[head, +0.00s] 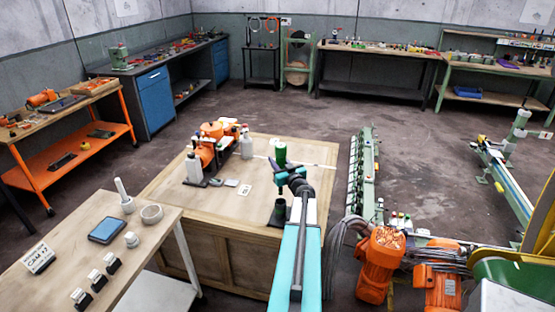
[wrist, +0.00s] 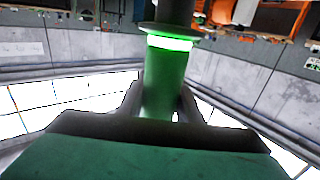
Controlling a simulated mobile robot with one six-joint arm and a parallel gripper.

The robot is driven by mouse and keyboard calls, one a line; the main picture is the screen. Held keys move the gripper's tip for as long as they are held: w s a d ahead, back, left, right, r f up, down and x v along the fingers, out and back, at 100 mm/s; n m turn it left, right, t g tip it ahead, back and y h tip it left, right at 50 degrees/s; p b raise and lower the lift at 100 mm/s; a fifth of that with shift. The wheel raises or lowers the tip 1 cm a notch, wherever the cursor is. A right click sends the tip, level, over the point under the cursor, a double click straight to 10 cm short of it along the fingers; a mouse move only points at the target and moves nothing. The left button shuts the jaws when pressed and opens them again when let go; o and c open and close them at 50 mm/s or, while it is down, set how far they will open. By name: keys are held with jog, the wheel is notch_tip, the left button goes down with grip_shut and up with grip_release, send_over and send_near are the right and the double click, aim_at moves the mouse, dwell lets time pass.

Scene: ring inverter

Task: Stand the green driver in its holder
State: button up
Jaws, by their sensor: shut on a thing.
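The green driver (wrist: 165,85) is between the two dark fingers of my gripper (wrist: 160,103), which is shut on its handle. In the wrist view a pale green band and a round flange sit beyond the fingers, with a dark part past the flange. In the head view the driver's green end (head: 280,152) shows upright just past my gripper (head: 281,170), above the wooden table; its lower part is hidden.
The wooden table (head: 165,200) also bears white bottles (head: 246,143), an orange machine (head: 212,140) and small flat items (head: 231,183) at its left and back. A green rail machine (head: 362,175) and orange motors (head: 381,262) stand to the right. A side bench (head: 75,235) is at left.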

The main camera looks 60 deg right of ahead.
notch_tip(320, 180, down, 13)
jog(key=b, duration=0.5)
jog(key=shift+r+b, duration=0.2)
jog(key=shift+b, duration=0.2)
dwell(0.5)
jog(key=shift+f, duration=0.2)
dwell(0.9)
jog(key=o, duration=1.3)
jog(key=shift+s+f, duration=0.1)
jog(key=shift+s+a, duration=0.1)
jog(key=b+v, duration=0.3)
jog(key=v, duration=1)
jog(key=shift+s+a+b, duration=0.2)
jog(key=shift+b, duration=0.15)
